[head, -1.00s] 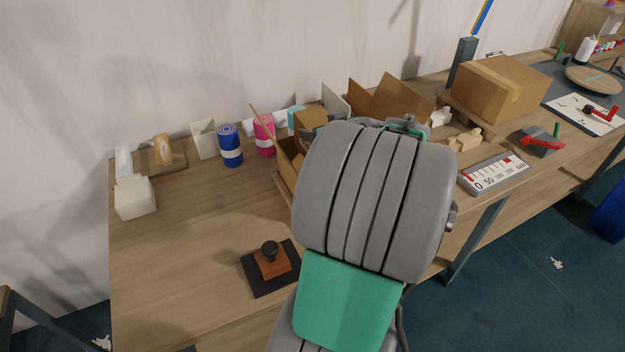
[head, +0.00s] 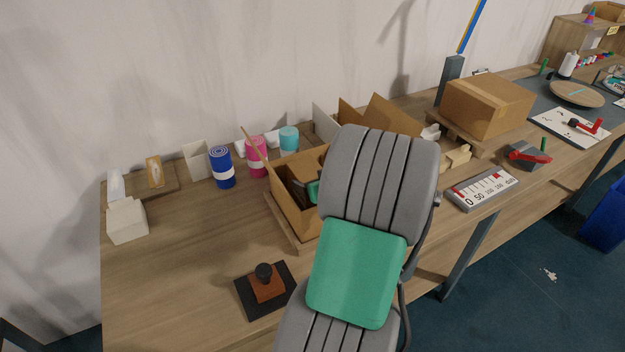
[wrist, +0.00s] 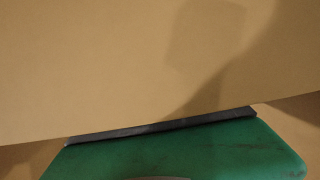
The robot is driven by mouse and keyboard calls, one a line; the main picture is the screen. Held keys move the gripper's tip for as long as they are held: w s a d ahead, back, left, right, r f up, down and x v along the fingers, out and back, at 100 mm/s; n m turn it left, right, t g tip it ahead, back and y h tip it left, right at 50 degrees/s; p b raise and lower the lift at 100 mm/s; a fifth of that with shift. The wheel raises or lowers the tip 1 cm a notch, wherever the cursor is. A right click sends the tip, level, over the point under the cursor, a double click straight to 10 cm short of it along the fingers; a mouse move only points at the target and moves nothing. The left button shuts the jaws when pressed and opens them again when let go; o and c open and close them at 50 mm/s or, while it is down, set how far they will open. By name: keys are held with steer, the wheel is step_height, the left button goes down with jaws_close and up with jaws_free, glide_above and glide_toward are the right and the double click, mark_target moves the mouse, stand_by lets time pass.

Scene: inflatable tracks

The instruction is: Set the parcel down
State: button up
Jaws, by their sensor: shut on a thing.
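My gripper (head: 311,190) shows only in part in the head view, down inside an open cardboard box (head: 292,215) and mostly hidden by my grey and green arm. It is shut on the parcel. The plain brown cardboard face of the parcel (wrist: 120,60) fills most of the wrist view, very close, above a dark edge and a green part of mine. My fingertips and the parcel's underside are hidden, so I cannot tell whether it touches the box floor.
The open box stands on a wooden board (head: 284,225). Blue (head: 221,167), pink (head: 256,155) and teal (head: 289,139) rolls stand behind it. A stamp (head: 267,284) lies in front. A closed carton (head: 490,105) stands at right. The table's left front is clear.

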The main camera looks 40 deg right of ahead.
steer(key=shift+f+b, duration=0.3)
steer(key=shift+b, duration=0.2)
steer(key=o, duration=2.1)
steer(key=shift+f, duration=0.1)
steer(key=shift+r+p, duration=0.45)
steer(key=shift+p, duration=0.1)
steer(key=shift+r+p, duration=0.6)
steer(key=shift+p, duration=0.15)
steer(key=b+v, duration=0.2)
steer(key=v, duration=0.9)
steer(key=shift+s+a+f, duration=0.15)
steer(key=shift+s+f, duration=0.05)
steer(key=shift+s, duration=0.25)
